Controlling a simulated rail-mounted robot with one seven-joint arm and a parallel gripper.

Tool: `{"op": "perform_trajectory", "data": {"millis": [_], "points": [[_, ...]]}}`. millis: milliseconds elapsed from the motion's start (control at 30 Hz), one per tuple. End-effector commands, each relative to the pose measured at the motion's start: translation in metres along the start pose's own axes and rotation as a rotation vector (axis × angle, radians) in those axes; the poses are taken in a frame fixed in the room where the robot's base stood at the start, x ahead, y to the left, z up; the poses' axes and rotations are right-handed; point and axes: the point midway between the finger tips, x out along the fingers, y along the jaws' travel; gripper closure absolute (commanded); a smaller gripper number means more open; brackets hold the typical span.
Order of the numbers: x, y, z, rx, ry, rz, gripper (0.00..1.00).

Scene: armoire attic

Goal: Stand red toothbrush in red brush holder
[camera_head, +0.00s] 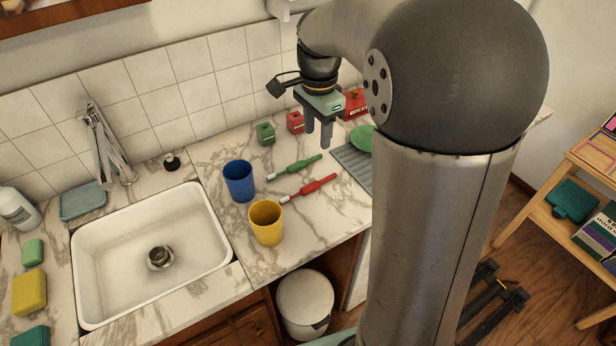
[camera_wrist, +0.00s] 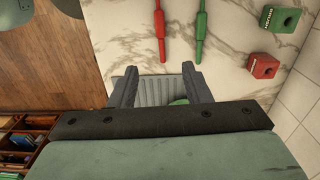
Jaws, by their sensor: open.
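The red toothbrush (camera_head: 308,188) lies flat on the marble counter, to the right of the cups. It also shows at the top of the wrist view (camera_wrist: 160,30). My gripper (camera_head: 318,145) is open and empty above the counter, apart from the toothbrush and holder. In the wrist view its two fingers (camera_wrist: 160,75) show over a grey ribbed mat.
A green toothbrush (camera_head: 295,167) lies beside the red one, and a green holder (camera_head: 265,134) stands left of the red holder. Blue (camera_head: 238,181) and yellow (camera_head: 266,222) cups stand near the sink (camera_head: 150,255). A ribbed mat (camera_head: 354,163) bears a green plate (camera_head: 362,139). A red box (camera_head: 355,103) stands behind.

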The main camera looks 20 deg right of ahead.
Motion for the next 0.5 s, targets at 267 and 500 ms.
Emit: {"op": "perform_trajectory", "data": {"millis": [267, 500], "points": [[0.062, 0.002, 0.001, -0.003, -0.002, 0.006, 0.56], [0.101, 0.001, 0.001, -0.004, -0.002, 0.002, 0.56]]}}
